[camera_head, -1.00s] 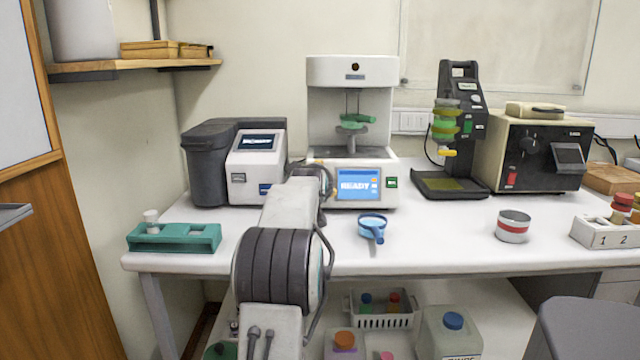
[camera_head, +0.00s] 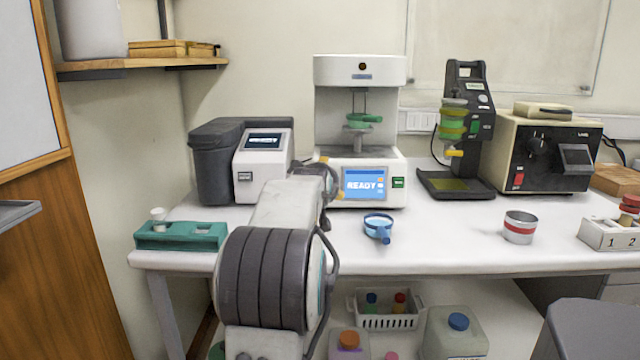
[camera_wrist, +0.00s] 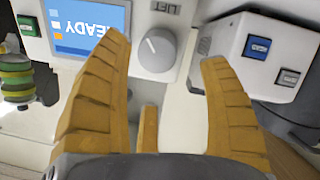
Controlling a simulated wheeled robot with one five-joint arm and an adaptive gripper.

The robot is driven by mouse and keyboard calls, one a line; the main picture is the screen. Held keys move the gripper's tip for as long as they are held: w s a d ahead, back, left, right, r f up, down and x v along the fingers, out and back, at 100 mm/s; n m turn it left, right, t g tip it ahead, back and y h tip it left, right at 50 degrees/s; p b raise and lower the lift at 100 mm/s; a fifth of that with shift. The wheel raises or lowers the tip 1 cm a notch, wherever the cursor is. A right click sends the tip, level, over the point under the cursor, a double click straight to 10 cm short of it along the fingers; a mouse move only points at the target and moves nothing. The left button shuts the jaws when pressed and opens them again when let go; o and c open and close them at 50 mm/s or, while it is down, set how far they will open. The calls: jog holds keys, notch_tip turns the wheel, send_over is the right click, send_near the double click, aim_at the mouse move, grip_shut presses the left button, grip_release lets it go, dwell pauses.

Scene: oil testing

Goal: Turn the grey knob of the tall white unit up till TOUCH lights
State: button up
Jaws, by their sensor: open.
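The tall white unit (camera_head: 360,70) stands at the back of the bench, its blue screen (camera_head: 364,184) reading READY. A green part on a small round stage shows in its open bay. In the wrist view the grey knob (camera_wrist: 155,50) has a pale mark on its face and sits beside the screen (camera_wrist: 88,25), near a LIFT label (camera_wrist: 166,7). My gripper (camera_wrist: 165,50) is open, its yellow fingers spread to either side of the knob in that view. I cannot tell whether they touch it. In the head view my arm's end hides the knob.
A smaller white-and-dark instrument (camera_head: 262,165) stands close on the left. A blue-rimmed cup (camera_head: 378,227) sits in front of the unit, and a black stand (camera_head: 465,130) is to its right. A green tray (camera_head: 182,236) lies at the bench's left edge.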

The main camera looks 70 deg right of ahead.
jog(key=v, duration=0.6)
jog(key=shift+a, duration=0.15)
dwell(0.4)
